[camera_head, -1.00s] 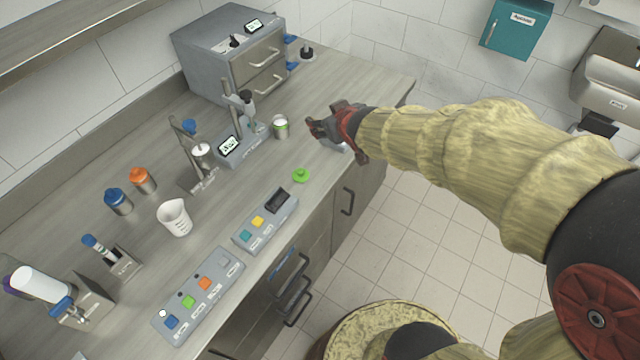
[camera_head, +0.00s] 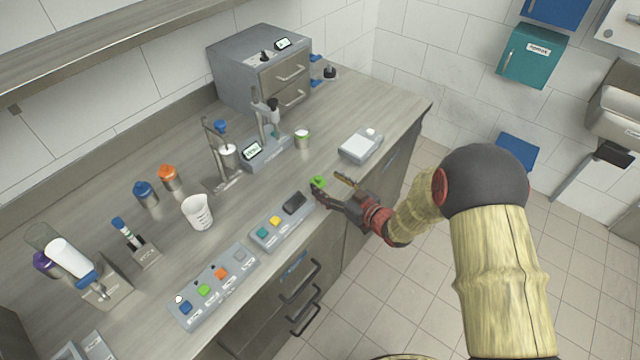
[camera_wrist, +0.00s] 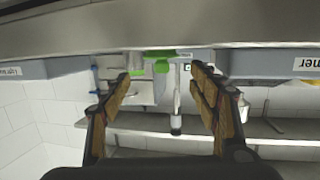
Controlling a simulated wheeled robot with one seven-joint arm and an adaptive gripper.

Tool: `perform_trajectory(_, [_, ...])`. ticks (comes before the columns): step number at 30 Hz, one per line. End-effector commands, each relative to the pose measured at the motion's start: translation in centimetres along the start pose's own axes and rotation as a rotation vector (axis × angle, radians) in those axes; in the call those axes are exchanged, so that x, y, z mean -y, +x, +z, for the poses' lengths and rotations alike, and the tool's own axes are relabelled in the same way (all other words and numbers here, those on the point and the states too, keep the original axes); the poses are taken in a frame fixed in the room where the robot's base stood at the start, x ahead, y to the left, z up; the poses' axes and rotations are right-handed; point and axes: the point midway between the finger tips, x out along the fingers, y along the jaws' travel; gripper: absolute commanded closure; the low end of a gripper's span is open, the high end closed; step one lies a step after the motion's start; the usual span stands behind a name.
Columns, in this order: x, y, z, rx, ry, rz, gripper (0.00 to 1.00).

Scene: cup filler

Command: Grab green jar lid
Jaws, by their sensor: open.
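The green jar lid (camera_head: 318,181) lies on the counter near its front edge, just behind the dark-screened control box. In the wrist view the lid (camera_wrist: 153,61) shows edge-on, with a small knob, between and beyond the fingers. My gripper (camera_head: 329,185) is open and empty at the counter's front edge, its fingers pointing at the lid. In the wrist view my gripper (camera_wrist: 160,75) has its fingertips spread on either side of the lid. I cannot tell whether a finger touches it. A small jar with a green band (camera_head: 302,139) stands farther back.
The control box (camera_head: 283,221) with coloured buttons sits close to the left of my gripper. A small scale (camera_head: 361,145) stands behind right. A stand with a display (camera_head: 262,150) and a white beaker (camera_head: 197,212) stand farther in. The counter around the lid is mostly clear.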

Motion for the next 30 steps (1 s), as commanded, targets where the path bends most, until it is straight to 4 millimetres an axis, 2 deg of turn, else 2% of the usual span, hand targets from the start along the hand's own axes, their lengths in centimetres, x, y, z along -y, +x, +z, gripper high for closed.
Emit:
perform_trajectory(13, [0.3,5.0,0.1,-0.001,-0.001,0.001,0.39])
perform_trajectory(20, [0.2,5.1,-0.1,0.0,-0.001,0.002,0.4])
perform_trajectory(30, [0.2,5.1,-0.1,0.0,-0.001,0.002,0.59])
